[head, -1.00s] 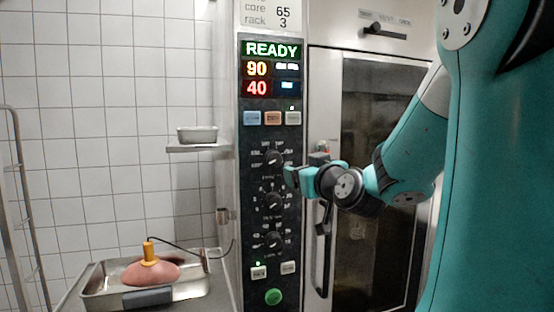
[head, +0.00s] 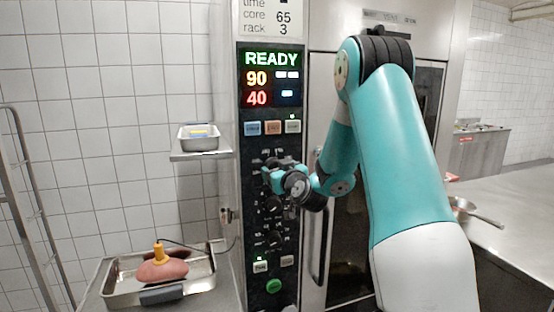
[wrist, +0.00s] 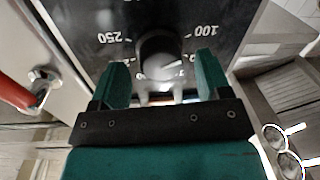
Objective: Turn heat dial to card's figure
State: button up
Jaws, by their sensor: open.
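The oven's control panel (head: 250,222) carries a column of dials. My gripper (head: 268,176) is at the top dial and hides most of it in the head view. In the wrist view the dark heat dial (wrist: 156,48) sits between the fingers of my open gripper (wrist: 162,78), with figures 250 on the left and 100 on the right. I cannot tell whether the fingers touch it. Its pale pointer mark seems to face the lower right; the exact setting is unclear. The card (head: 272,16) above reads core 65 and rack 3; its upper lines are cut off.
The display (head: 271,77) shows READY, 90 and 40. Two more dials, the middle (head: 272,205) and the lower (head: 275,238), lie below. The door handle (head: 319,250) is right of the panel. A tray (head: 118,291) with meat and a probe stands lower left.

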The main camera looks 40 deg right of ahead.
jog(key=shift+w+d, duration=0.15)
jog(key=shift+w, duration=0.3)
jog(key=c, duration=0.9)
jog(key=shift+f+m, duration=0.1)
jog(key=shift+m, duration=0.2)
jog(key=shift+m+h+p, duration=0.45)
jog(key=shift+m+p, duration=0.35)
jog(key=shift+m, duration=3.7)
jog(key=shift+m+h+p, duration=0.45)
jog(key=shift+m+p, duration=0.35)
jog(key=shift+m, duration=3.7)
